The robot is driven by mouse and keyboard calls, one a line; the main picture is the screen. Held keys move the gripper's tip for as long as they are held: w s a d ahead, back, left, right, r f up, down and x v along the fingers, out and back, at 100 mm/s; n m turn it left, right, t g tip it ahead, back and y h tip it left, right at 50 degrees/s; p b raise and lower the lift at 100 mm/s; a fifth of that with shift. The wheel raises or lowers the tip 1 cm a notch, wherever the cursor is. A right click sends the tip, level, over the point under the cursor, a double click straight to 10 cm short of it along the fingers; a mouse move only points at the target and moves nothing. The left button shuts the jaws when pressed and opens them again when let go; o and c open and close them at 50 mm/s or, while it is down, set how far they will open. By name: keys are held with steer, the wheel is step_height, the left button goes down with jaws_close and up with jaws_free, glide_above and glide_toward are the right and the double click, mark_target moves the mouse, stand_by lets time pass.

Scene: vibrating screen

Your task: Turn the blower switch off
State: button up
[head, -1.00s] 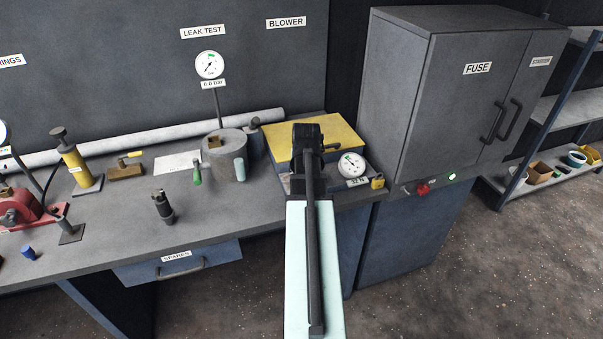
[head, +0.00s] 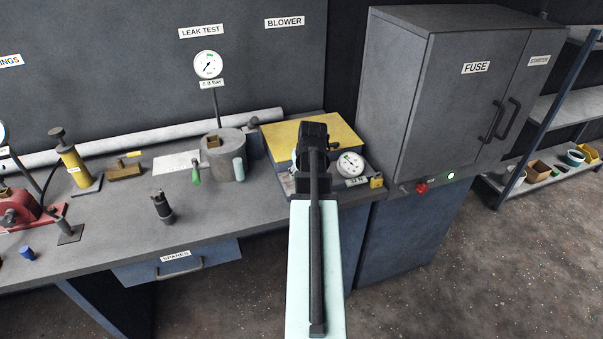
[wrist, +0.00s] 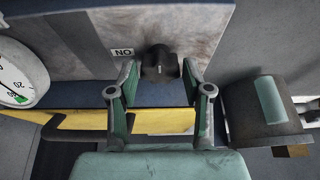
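A dark rotary knob (wrist: 159,64) sits on a scuffed light grey panel (wrist: 205,22). A small label (wrist: 122,52) beside it reads ON, upside down in the wrist view. My gripper (wrist: 158,72) is open, with one finger on each side of the knob and gaps between them; contact is not visible. In the head view my gripper (head: 314,140) is over the front of the yellow-lidded box (head: 338,130) and hides the knob. A BLOWER sign (head: 285,22) is on the wall behind.
A round dial gauge (head: 350,165) and a yellow padlock (head: 377,181) are close to the right of my gripper. The grey fuse cabinet (head: 415,75) rises at the right.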

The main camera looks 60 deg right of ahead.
steer(key=shift+o, duration=0.7)
steer(key=shift+r, duration=0.1)
steer(key=v, duration=1.1)
steer(key=shift+s+r, duration=0.2)
steer(key=shift+r, duration=0.15)
steer(key=shift+a, duration=0.1)
